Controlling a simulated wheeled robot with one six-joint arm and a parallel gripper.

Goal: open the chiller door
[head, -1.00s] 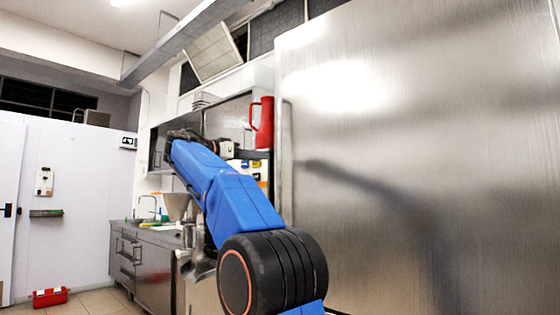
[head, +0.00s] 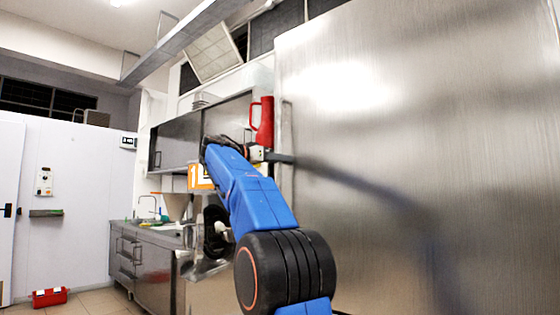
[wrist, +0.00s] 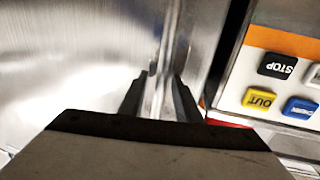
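The chiller door (head: 420,120) is the large brushed-steel panel filling the right of the head view. It looks closed, and its left edge runs vertically near my gripper (head: 283,159). In the wrist view my gripper (wrist: 161,88) has its two dark fingers apart, on either side of a narrow upright steel strip (wrist: 169,45), which looks like the door's handle or edge. I cannot tell whether the fingers touch it. The smooth steel surface (wrist: 70,60) lies left of the strip. In the head view my arm partly hides the area beside the door.
A panel with STOP (wrist: 278,65), yellow OUT (wrist: 259,99) and blue buttons (wrist: 300,108) sits just right of the fingers. A red jug (head: 263,122) stands beside the door edge. A steel counter (head: 150,260) and a red toolbox (head: 49,297) are to the left.

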